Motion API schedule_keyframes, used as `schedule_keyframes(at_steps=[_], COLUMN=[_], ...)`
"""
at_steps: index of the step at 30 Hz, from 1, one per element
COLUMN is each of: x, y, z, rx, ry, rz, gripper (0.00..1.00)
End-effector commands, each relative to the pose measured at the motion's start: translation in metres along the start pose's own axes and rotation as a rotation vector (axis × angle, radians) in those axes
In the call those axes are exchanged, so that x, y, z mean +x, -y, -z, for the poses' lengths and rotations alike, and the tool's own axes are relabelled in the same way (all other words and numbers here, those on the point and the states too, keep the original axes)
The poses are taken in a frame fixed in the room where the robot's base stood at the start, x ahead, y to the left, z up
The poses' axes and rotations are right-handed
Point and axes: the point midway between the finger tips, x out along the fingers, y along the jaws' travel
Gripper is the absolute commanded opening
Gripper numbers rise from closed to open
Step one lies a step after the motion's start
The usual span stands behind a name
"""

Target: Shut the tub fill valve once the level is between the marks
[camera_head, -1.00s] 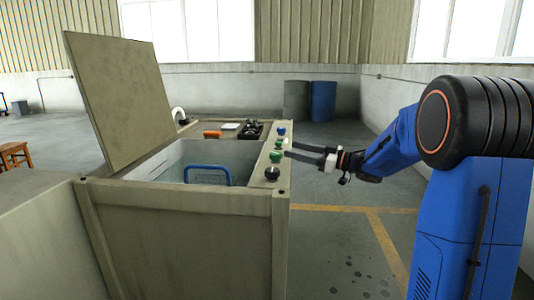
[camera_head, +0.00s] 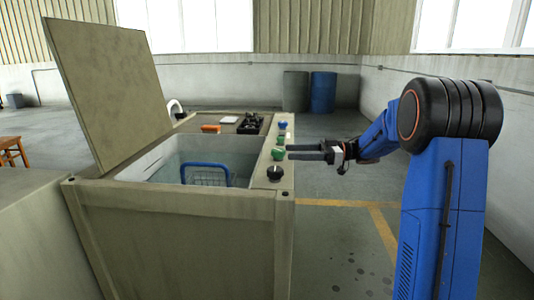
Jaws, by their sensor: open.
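The tub (camera_head: 137,166) is an open rectangular basin in a beige cabinet (camera_head: 182,240), its lid (camera_head: 108,90) raised at the left. Water seems to stand inside, but no level marks can be made out. A blue wire basket (camera_head: 206,165) sits in the tub. On the right rim is a row of knobs: a black knob (camera_head: 275,172) nearest, green knobs (camera_head: 278,153) in the middle, and a blue knob (camera_head: 282,125) farther back. I cannot tell which is the fill valve. My gripper (camera_head: 291,152) is open, its fingers pointing left, with the tips close by the green knobs; contact is unclear.
An orange item (camera_head: 210,128) and a black tray (camera_head: 251,124) lie on the cabinet's back deck. A white curved spout (camera_head: 174,108) stands behind. Drums, one blue (camera_head: 323,92), stand by the far wall. Floor right of the cabinet is clear.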

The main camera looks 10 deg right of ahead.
Motion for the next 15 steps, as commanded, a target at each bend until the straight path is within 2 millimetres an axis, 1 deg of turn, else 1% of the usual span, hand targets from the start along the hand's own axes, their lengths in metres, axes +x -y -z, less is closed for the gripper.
schedule_keyframes(at_steps=[1,9,15], x=[0.011,0.058,0.085], y=[0.001,0.001,0.000], z=[0.000,-0.001,0.000], rx=[0.000,0.001,0.000], ry=[0.001,0.001,0.001], rz=[0.003,0.003,0.001], gripper=[0.56,0.56,0.56])
